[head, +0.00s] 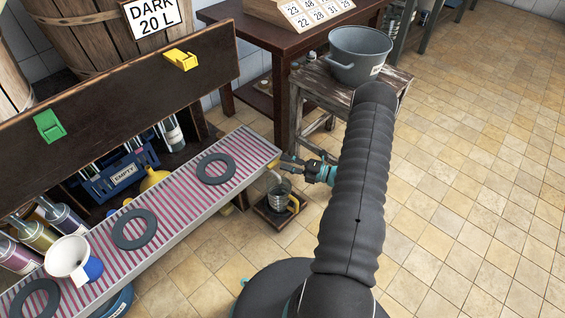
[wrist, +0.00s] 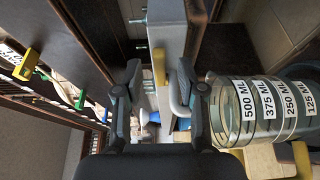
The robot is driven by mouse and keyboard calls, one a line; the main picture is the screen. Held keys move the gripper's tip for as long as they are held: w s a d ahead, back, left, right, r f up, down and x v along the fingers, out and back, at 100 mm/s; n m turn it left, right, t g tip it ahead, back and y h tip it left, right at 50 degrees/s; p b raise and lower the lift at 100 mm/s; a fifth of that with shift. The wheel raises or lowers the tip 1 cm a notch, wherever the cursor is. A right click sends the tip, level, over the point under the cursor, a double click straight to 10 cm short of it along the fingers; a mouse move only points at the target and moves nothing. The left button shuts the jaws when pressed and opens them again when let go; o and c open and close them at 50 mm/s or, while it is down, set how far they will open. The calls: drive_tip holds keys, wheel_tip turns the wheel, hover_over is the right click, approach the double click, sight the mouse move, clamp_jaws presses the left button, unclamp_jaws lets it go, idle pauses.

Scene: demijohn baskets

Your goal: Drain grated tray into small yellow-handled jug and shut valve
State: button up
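The grated tray (head: 185,200), with a red-and-white striped surface, runs diagonally across the left of the head view. A yellow valve lever (wrist: 159,62) and a pale curved spout (wrist: 178,103) are at its right end. My gripper (head: 287,159) is beside that end. In the wrist view its fingers (wrist: 158,75) are apart, with the lever seen in the gap; contact is not visible. The small jug (head: 279,190) with a yellow handle (head: 294,203) stands upright below the spout. Its volume labels show in the wrist view (wrist: 265,108). Its liquid level is unclear.
A dark low stand (head: 270,218) bears the jug. Black rings (head: 215,168) and a white funnel (head: 67,256) sit on the tray. A grey basin (head: 360,50) stands on a wooden stool (head: 318,88) behind my arm. Tiled floor (head: 470,180) at the right is clear.

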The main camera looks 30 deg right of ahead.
sight(278, 162)
drive_tip(key=shift+x, duration=0.8)
clamp_jaws()
drive_tip(key=shift+s, duration=0.1)
drive_tip(key=shift+s+a+m+t+h+p, duration=0.1)
drive_tip(key=shift+s+m+t+h+p, duration=0.3)
drive_tip(key=shift+m+t+h, duration=0.4)
drive_tip(key=shift+s+a+m+t+h+p, duration=0.1)
drive_tip(key=shift+s+m+t+h+p, duration=0.3)
drive_tip(key=shift+m+h, duration=0.55)
drive_tip(key=shift+s+a+m+t+h+p, duration=0.1)
drive_tip(key=shift+s+m+t+h, duration=0.2)
drive_tip(key=shift+m+h, duration=0.6)
drive_tip(key=shift+s+a+m+t+h+p, duration=0.15)
drive_tip(key=shift+m+t+h, duration=0.3)
drive_tip(key=shift+h, duration=0.95)
drive_tip(key=shift+s+a+m+t+h+p, duration=0.1)
drive_tip(key=shift+s+m+t+h, duration=0.4)
drive_tip(key=shift+h, duration=0.65)
drive_tip(key=shift+w, duration=0.2)
unclamp_jaws()
